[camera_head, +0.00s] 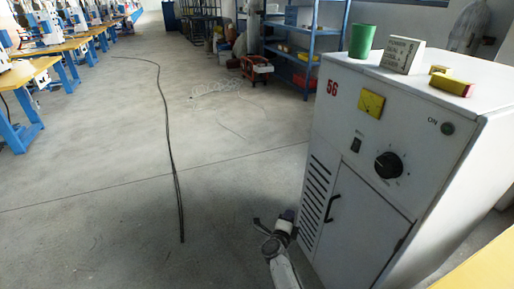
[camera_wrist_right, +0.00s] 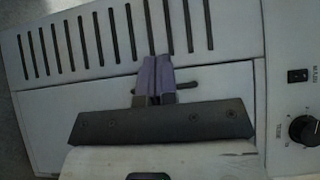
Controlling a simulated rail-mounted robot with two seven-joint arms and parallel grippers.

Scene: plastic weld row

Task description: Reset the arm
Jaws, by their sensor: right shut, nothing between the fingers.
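My right gripper (camera_head: 257,222) shows at the bottom of the head view, low beside the left side of a white machine cabinet (camera_head: 352,207). In the right wrist view the gripper (camera_wrist_right: 153,99) has its purple-grey fingers closed together with nothing between them. The fingers overlap the dark door handle (camera_wrist_right: 182,86) in that view; whether they touch it I cannot tell. The same handle (camera_head: 332,208) shows in the head view on the cabinet's door. My left gripper is in neither view.
On the cabinet top stand a green cup (camera_head: 362,41), a white labelled box (camera_head: 402,54) and small yellow-red blocks (camera_head: 451,84). A dark cable (camera_head: 171,150) lies on the open floor. Blue shelving (camera_head: 308,57) stands behind; yellow-topped workbenches (camera_head: 28,72) line the far left.

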